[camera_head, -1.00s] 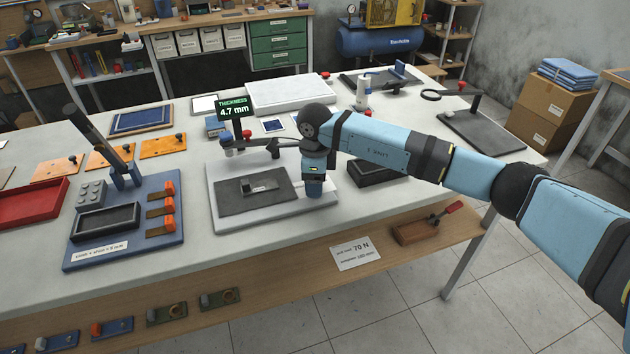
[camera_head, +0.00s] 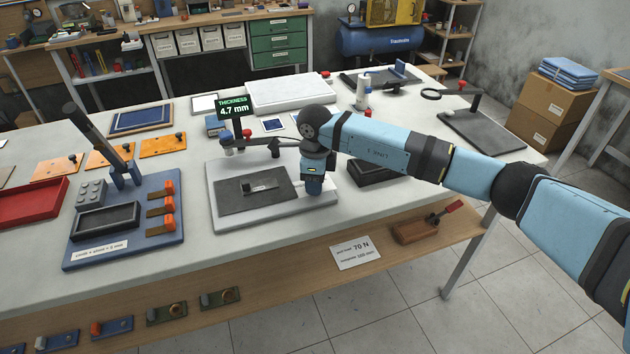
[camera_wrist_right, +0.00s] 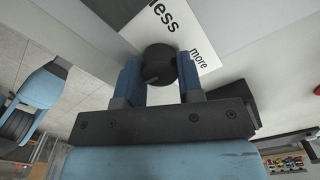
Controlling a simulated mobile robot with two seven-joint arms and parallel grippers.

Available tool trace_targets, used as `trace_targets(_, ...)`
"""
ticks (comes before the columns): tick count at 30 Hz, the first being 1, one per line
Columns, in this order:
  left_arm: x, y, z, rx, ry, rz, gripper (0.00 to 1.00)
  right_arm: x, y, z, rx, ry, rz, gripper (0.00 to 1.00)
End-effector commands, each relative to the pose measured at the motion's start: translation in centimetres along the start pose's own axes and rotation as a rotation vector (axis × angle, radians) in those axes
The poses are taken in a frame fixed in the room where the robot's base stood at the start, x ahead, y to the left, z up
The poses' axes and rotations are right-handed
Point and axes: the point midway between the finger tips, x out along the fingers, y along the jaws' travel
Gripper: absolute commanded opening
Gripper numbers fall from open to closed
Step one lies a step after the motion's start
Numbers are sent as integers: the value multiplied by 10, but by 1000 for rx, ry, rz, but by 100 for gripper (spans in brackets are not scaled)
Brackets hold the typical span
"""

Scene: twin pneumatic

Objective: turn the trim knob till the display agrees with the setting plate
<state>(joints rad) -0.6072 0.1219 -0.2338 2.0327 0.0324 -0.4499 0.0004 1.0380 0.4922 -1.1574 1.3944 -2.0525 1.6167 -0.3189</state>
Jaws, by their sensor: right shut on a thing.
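The trim knob (camera_wrist_right: 158,64) is a round black knob in the right wrist view. It stands on a white card (camera_wrist_right: 185,30) printed "less" and "more". My right gripper (camera_wrist_right: 160,76) is shut on it, with one blue finger at each side. In the head view my right gripper (camera_head: 314,188) points down at the right end of the light grey gauge base (camera_head: 240,222), hiding the knob. The green display (camera_head: 235,107) reads "THICKNESS 4.7 mm". A small labelled piece (camera_head: 260,187) lies on the dark pad; its print is too small to read. My left gripper is out of view.
A black tray (camera_head: 378,172) lies close to the right of the gripper. A blue fixture board (camera_head: 120,250) stands at the left. A white card (camera_head: 356,250) reading "70 N" hangs at the front edge. The table front between board and gauge base is clear.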

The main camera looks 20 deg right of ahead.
Motion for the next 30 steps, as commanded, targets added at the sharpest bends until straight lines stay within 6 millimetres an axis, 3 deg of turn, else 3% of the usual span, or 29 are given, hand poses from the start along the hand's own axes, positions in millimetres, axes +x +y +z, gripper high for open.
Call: trace_targets(30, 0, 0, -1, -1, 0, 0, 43, -2, 0, 0, 908, -1, -1, 11)
